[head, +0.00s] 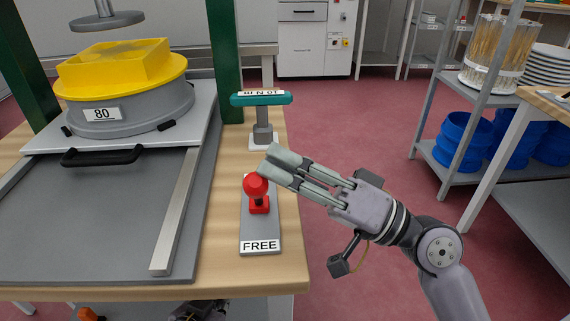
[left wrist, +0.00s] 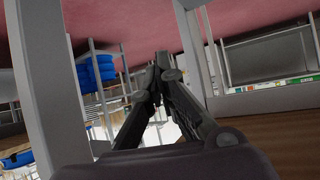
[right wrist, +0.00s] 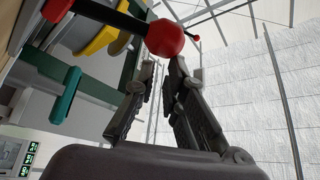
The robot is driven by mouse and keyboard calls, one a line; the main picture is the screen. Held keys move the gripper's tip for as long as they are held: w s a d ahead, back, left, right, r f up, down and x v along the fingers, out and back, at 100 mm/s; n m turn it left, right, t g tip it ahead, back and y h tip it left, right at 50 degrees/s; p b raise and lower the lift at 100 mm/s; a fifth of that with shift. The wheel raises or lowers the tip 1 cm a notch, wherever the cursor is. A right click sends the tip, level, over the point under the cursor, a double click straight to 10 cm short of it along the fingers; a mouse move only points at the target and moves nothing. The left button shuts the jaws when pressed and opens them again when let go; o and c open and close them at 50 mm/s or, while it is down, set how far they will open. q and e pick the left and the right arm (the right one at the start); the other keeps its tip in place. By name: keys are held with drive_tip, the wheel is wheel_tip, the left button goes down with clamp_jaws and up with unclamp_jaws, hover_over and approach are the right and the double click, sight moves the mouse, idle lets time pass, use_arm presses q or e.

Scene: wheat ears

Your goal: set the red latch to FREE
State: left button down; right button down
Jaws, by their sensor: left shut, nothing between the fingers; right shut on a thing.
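The red latch (head: 259,205) stands on a narrow grey plate (head: 260,228) at the table's right edge, with a round red knob (head: 255,186) on top. A FREE label (head: 260,246) is at the plate's near end; my gripper partly covers the far end. My right gripper (head: 270,165) reaches in from the right and is shut on the knob at its fingertips. The knob (right wrist: 165,38) also shows at the fingertips in the right wrist view, on a dark rod. My left gripper (left wrist: 160,62) is shut and empty in the left wrist view, low beside table legs.
A teal T-handle (head: 261,98) stands just behind the latch plate. A yellow-topped grey sieve (head: 130,105) marked 80 sits in a press frame with green posts (head: 222,60) at left. Shelves with blue tubs (head: 462,140) stand at right. Red floor between is clear.

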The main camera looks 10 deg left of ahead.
use_arm(q)
drive_tip(key=shift+w+r, duration=0.1)
drive_tip(key=shift+w, duration=0.2)
use_arm(e)
drive_tip(key=shift+a+f, duration=0.25)
drive_tip(key=shift+f, duration=0.15)
use_arm(q)
drive_tip(key=shift+d+r, duration=0.1)
use_arm(e)
drive_tip(key=shift+d+r, duration=0.1)
drive_tip(key=shift+r, duration=0.15)
